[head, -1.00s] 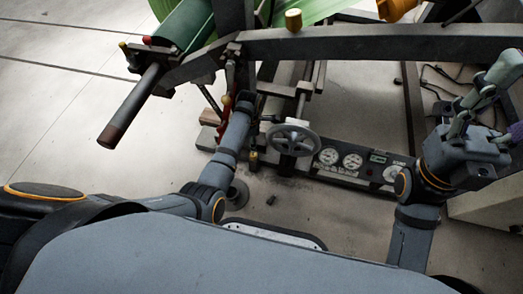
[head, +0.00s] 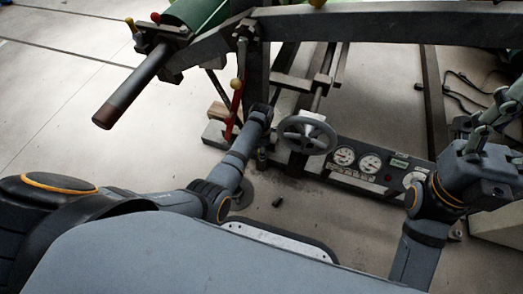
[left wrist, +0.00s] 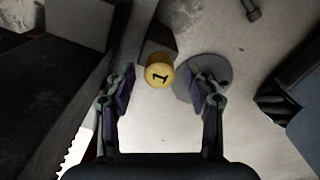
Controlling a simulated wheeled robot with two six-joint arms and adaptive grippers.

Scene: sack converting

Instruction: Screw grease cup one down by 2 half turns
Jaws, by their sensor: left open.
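Grease cup one (left wrist: 159,76) is a yellow round cap with a black "1" in the left wrist view. My left gripper (left wrist: 162,88) is open, with one finger on each side of the cup and a gap on both sides. The cup lies between the fingers near their tips in the picture; the height gap cannot be told. In the head view my left arm reaches down to the machine frame, and its fingers are hidden. My right gripper (head: 496,118) is at the right edge, away from the cup, partly cut off.
A grey handwheel (head: 306,135) stands just right of my left wrist. A gauge panel (head: 375,165) lies right of it. A dark beam (head: 390,25) crosses above. A round grey disc (left wrist: 203,78) lies beside the cup.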

